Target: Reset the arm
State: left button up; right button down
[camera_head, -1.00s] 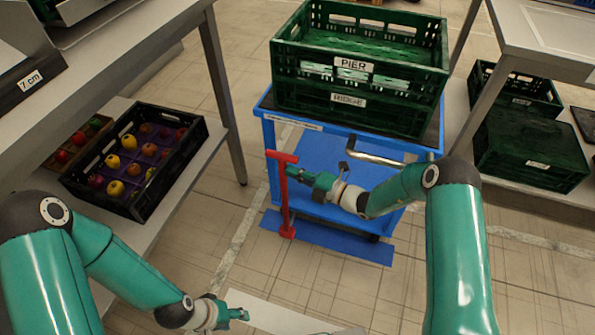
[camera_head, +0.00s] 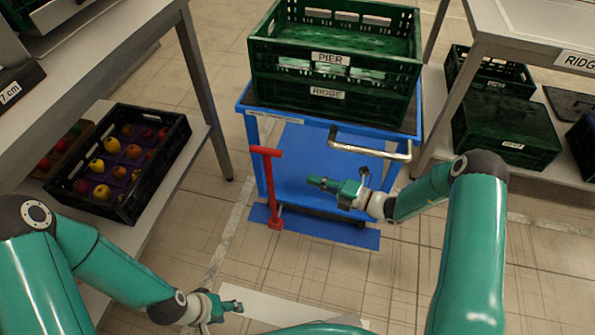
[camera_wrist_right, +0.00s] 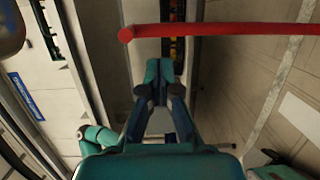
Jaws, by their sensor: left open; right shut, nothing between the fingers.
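My right gripper (camera_head: 318,183) is in front of the blue trolley, to the right of the red T-shaped post (camera_head: 272,190) and apart from it in the head view. Its fingers are together with nothing between them. In the right wrist view the shut fingers (camera_wrist_right: 166,72) point towards the red post (camera_wrist_right: 220,31), which crosses the upper part of the picture. My left gripper (camera_head: 236,306) is low at the bottom of the head view, above the floor, and holds nothing. It is small there.
The blue trolley (camera_head: 310,150) with a metal handle (camera_head: 370,150) carries stacked green crates (camera_head: 335,75). A black crate of fruit (camera_head: 120,210) sits on the left table's lower shelf. More dark green crates (camera_head: 505,130) stand on the right shelf. Tiled floor is clear around the trolley.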

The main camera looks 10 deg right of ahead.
jog(key=shift+v, duration=1.15)
jog(key=shift+a, duration=0.1)
